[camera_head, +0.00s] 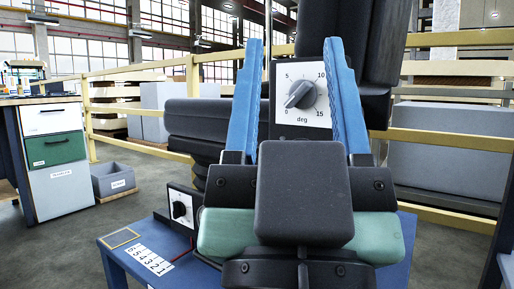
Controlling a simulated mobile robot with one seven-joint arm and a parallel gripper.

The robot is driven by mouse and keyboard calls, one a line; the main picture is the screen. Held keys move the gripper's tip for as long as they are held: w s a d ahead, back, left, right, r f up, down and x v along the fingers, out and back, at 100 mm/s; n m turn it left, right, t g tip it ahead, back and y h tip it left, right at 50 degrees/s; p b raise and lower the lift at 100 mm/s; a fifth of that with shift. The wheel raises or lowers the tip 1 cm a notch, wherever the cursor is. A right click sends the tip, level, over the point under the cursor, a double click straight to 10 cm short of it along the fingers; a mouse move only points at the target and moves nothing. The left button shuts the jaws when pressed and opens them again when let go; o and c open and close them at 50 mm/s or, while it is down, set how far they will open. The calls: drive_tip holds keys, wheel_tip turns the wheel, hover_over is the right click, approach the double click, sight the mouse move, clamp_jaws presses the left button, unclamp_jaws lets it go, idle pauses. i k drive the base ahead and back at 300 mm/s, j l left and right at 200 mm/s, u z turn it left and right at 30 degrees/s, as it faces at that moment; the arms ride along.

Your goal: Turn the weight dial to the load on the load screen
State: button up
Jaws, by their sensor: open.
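My gripper (293,44) is open and empty, its two blue fingers wide apart and pointing up. Between the fingers in the picture is a white dial plate (312,118) marked 0, 5, 10, 15 and "deg", with a grey knob (300,95) slanting from lower left to upper right. I cannot tell whether the fingers touch it. A second dial (180,210), a black knob on a white plate, is at the lower left; its markings are too small to read, so I cannot confirm it is the weight dial. No readable load screen shows.
A blue trolley top (125,270) carries a small yellow-framed panel (120,238) and a white number strip (150,262). Black seat cushions (385,50) stand behind my gripper. A yellow railing (450,138), a workbench with drawers (60,188) and a grey bin (113,180) are around.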

sight(178, 209)
drive_tip(key=z, duration=1.3)
drive_tip(key=j+u, duration=0.2)
drive_tip(key=j, duration=1.05)
drive_tip(key=j+u, duration=0.15)
drive_tip(key=j, duration=1.1)
drive_tip(key=i, duration=0.05)
